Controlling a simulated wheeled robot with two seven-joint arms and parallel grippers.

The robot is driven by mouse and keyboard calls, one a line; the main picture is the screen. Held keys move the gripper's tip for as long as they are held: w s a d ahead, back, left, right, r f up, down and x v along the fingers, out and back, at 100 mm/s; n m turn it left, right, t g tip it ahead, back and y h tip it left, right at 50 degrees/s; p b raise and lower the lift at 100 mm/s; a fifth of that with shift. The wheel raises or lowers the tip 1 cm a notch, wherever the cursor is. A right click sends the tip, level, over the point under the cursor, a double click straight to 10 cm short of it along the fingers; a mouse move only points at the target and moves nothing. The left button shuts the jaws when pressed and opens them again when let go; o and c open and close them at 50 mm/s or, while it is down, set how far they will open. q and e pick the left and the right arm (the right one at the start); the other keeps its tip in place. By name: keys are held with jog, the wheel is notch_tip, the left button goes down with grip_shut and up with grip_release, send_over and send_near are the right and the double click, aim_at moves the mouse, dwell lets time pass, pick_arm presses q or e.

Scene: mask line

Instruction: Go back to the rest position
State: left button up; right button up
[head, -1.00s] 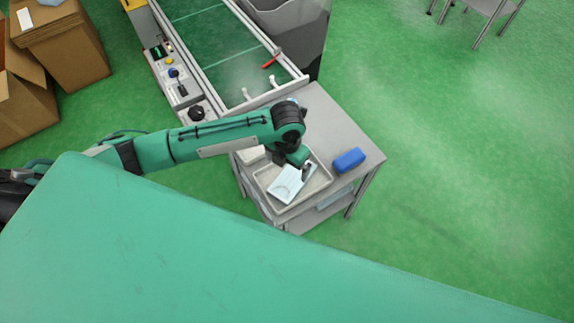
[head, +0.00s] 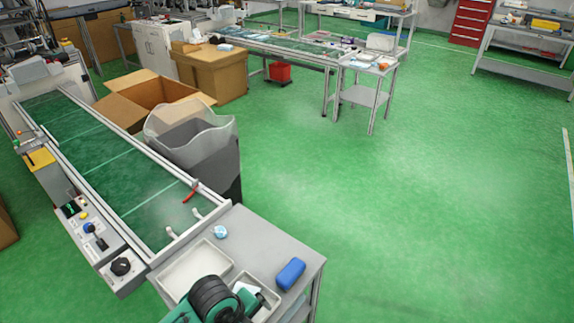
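My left arm comes in at the bottom of the head view. Its dark wrist hangs over a light grey tray (head: 277,301) on the end table. The fingers of my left gripper (head: 259,300) are small and mostly hidden behind the wrist, so I cannot tell whether they are open or shut. A pale mask (head: 246,288) shows in part beside the wrist, in the tray. I cannot tell whether the gripper touches it. My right gripper is out of view.
A blue block (head: 290,274) and a small light-blue item (head: 220,232) lie on the grey table (head: 262,243). A white tray (head: 193,270) sits left of the wrist. A green conveyor (head: 105,165) runs to the back left beside a grey bin (head: 205,165). Green floor at right is clear.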

pick_arm(q)
jog(key=s+a+r+n+t+y, duration=0.25)
jog(key=s+a+n, duration=1.1)
jog(key=n, duration=1.15)
notch_tip(320, 180, down, 30)
jog(key=g, duration=0.2)
jog(key=s+a+f, duration=0.1)
jog(key=s+f, duration=0.8)
jog(key=f, duration=0.1)
jog(key=s+a+f+g+p, duration=0.1)
jog(key=s+a+f, duration=0.1)
jog(key=s+f, duration=0.7)
jog(key=shift+s+a+f+m, duration=0.3)
jog(key=shift+s+f+m, duration=0.05)
jog(key=shift+m, duration=0.05)
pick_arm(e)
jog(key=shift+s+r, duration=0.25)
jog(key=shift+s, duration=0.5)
